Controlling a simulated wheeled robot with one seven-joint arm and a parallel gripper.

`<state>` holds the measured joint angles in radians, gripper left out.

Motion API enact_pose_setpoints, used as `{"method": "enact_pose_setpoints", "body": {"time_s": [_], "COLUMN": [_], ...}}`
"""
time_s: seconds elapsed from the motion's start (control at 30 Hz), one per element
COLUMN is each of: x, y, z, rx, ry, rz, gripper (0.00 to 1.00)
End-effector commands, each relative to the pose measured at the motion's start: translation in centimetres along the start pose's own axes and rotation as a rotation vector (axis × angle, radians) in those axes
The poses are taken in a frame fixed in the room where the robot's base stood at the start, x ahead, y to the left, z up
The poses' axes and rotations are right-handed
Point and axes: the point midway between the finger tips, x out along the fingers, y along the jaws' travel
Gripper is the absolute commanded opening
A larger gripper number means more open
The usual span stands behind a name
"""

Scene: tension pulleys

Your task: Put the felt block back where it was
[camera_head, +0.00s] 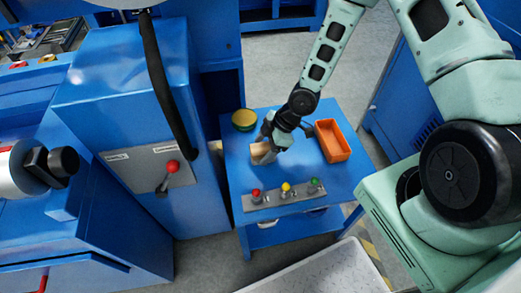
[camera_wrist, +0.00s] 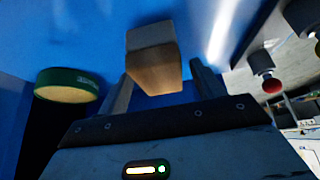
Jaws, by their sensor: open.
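The felt block (camera_head: 261,155), pale tan with a grey side, is on the left middle part of the blue table, partly hidden by my gripper in the head view. In the wrist view the block (camera_wrist: 152,62) is just ahead of my gripper, lined up between the two fingers. My gripper (camera_head: 268,143) is open, with one finger on each side of the block's line. In the wrist view a gap shows beside the fingers (camera_wrist: 162,84), and I cannot tell whether either touches the block.
A green and yellow round container (camera_head: 244,119) stands behind the block; it also shows in the wrist view (camera_wrist: 68,85). An orange bin (camera_head: 332,141) is to the right. A grey panel with red, yellow and green knobs (camera_head: 285,195) lies in front. A blue machine with a red-knobbed lever (camera_head: 172,167) is left.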

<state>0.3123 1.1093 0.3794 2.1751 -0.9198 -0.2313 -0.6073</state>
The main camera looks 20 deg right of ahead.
Motion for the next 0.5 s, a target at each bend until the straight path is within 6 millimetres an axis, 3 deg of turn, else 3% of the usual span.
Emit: {"method": "enact_pose_setpoints", "body": {"time_s": [0.2,0.5], "x": [-5.3,-9.4], "y": [0.1,0.0], "z": [-0.1,-0.1], "rx": [0.005,0.003], "ry": [0.001,0.001], "rz": [0.004,0.002], "gripper": [0.67,0.67]}}
